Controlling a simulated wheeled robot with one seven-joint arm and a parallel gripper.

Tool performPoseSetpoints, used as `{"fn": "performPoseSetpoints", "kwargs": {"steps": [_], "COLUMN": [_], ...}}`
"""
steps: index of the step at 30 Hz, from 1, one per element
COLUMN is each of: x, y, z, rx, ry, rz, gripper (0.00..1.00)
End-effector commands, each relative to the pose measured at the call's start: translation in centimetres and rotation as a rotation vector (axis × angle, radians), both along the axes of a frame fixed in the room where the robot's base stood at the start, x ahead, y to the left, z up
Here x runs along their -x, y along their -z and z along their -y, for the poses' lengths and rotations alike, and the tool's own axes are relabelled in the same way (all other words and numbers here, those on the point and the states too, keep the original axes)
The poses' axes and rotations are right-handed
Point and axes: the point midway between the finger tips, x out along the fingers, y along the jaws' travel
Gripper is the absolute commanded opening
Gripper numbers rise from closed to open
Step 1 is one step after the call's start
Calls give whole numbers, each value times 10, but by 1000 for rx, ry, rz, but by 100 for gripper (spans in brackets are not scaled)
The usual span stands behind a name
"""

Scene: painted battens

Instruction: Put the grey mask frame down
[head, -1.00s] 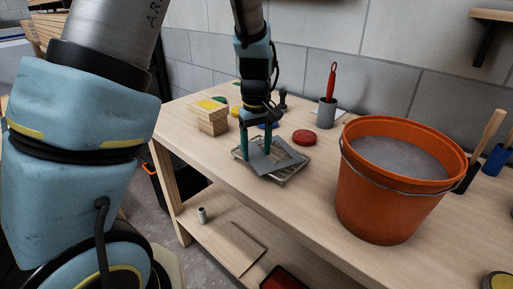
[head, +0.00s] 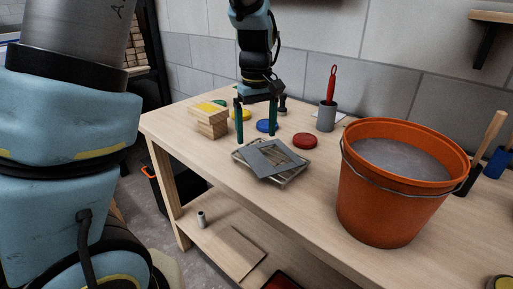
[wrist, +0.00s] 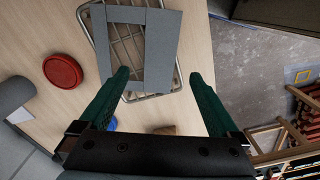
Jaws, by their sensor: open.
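The grey mask frame (head: 262,161), a flat plate with a rectangular opening, lies on the wire rack (head: 299,172) on the bench. It is turned at an angle to the rack, and one corner reaches past the rack's edge. In the wrist view the mask frame (wrist: 158,50) shows at the top, over the rack's wires (wrist: 98,52). My gripper (head: 256,138) is open and empty, with its two green fingers above and behind the mask frame, clear of it. In the wrist view my gripper (wrist: 160,82) has its fingers wide apart.
An orange bucket (head: 383,205) stands to the right on the bench. A batten stack (head: 211,122) with yellow on top is at the left. Red (head: 305,141), blue (head: 265,126) and yellow (head: 242,115) discs and a grey cup (head: 326,117) with a red-handled tool stand behind.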

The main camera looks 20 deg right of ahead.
Motion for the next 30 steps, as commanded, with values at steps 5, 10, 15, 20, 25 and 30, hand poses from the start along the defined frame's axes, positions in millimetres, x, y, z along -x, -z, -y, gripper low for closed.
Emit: {"fn": "performPoseSetpoints", "kwargs": {"steps": [5, 10, 15, 20, 25, 30], "x": [0, 0, 0, -5, -15, -8], "y": [-33, -52, -57, -53, -33, -7], "z": [1, 0, 0, -15, -81, -162], "rx": [3, 1, -1, 3, 20, 30], "ry": [1, 0, 0, 1, 27, 88], "rz": [2, 1, 0, 1, 18, 59], "gripper": [97, 97, 97, 97, 97, 97]}}
